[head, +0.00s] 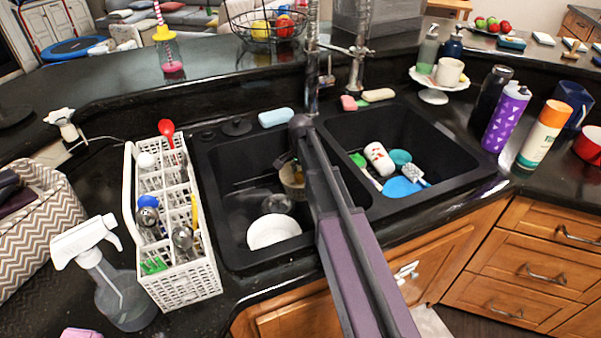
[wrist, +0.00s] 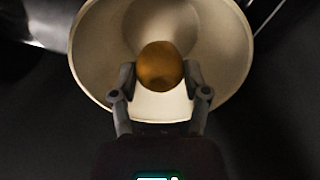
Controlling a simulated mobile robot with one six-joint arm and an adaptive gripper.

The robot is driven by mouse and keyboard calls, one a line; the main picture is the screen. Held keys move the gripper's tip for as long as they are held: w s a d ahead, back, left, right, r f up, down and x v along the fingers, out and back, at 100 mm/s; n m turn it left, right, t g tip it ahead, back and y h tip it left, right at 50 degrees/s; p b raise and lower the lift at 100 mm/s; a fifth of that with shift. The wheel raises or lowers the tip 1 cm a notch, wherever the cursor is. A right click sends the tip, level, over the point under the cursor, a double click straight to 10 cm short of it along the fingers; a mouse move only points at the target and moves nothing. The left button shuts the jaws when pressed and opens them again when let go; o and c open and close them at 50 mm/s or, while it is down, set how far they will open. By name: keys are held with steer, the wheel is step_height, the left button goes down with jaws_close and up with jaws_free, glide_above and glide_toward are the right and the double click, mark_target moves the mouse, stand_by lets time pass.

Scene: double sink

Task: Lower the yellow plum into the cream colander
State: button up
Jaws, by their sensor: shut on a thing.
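In the wrist view my gripper (wrist: 160,78) is shut on the yellow plum (wrist: 160,65), one finger on each side of it. The plum looks brownish gold in the dim light. The cream colander (wrist: 235,45) lies beyond the plum, its round opening facing the camera, and the plum shows in front of its middle. I cannot tell how far the plum is from the colander's bottom. In the head view the colander (head: 292,186) is in the left sink basin, partly hidden by my arm. My gripper and the plum are mostly hidden there.
A white bowl (head: 272,231) sits in the left basin (head: 228,205), with a clear glass or lid (head: 277,204) behind it. The right basin (head: 440,150) holds a white cup (head: 379,158), a blue plate (head: 401,187) and other items. A white utensil basket (head: 190,285) stands left of the sink.

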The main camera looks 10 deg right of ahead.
mark_target(300, 173)
steer(key=shift+f+b, duration=0.85)
steer(key=shift+f, duration=0.05)
stand_by(0.8)
steer(key=o, duration=1.2)
steer(key=shift+r, duration=0.15)
step_height(300, 173, up, 23)
steer(key=p, duration=2.3)
